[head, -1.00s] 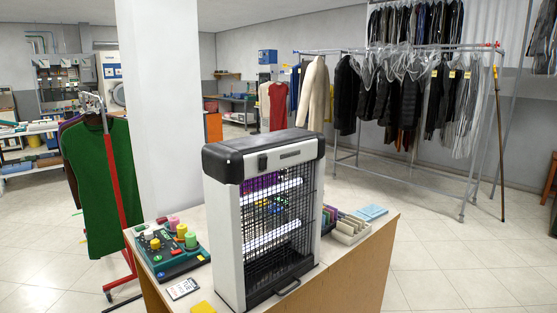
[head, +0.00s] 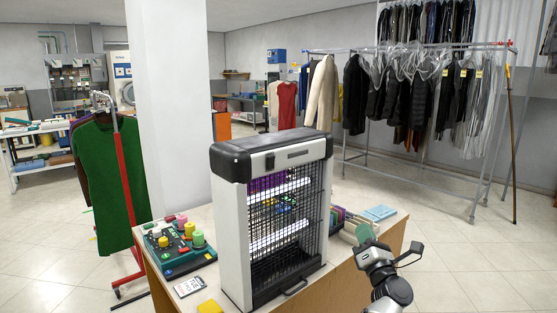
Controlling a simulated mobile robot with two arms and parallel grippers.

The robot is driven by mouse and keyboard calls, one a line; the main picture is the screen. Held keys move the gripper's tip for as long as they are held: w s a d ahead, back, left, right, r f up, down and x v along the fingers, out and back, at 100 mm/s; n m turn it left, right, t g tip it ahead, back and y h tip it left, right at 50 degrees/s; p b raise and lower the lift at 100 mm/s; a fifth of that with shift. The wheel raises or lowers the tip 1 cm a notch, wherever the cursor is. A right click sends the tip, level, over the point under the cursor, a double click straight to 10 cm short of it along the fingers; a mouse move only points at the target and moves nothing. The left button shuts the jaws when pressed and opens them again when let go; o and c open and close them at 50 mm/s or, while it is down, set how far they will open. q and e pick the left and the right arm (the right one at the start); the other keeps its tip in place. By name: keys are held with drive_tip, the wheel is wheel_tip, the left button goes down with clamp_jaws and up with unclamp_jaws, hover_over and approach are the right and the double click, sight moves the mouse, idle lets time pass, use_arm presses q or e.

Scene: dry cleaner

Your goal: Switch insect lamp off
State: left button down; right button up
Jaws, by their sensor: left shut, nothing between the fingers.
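The insect lamp (head: 232,220) stands upright on the counter in the middle of the head view. It has a black top, pale side panels and a black wire grille. Its tubes (head: 280,190) glow white and purple behind the grille. A small black rocker switch (head: 270,162) sits on the front of the top housing.
The wooden counter (head: 345,290) also holds a green tray with spools (head: 180,247), a small card (head: 189,287), a yellow pad (head: 210,307) and a blue cloth (head: 380,212). A clothes stand with a green garment (head: 110,185) is at left. Floor at right is open.

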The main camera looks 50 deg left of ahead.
use_arm(q)
drive_tip(key=s+a+r+n+g+h, duration=0.2)
drive_tip(key=s+r+n+g+h, duration=0.2)
drive_tip(key=s+r+n, duration=0.3)
drive_tip(key=s+a+r+n+g+h, duration=0.3)
drive_tip(key=s+r+n+g+h, duration=0.2)
drive_tip(key=r+n, duration=1.2)
drive_tip(key=s+n+g, duration=0.2)
drive_tip(key=n, duration=0.5)
drive_tip(key=shift+s+a+r+g, duration=0.2)
drive_tip(key=shift+a+r+g, duration=0.1)
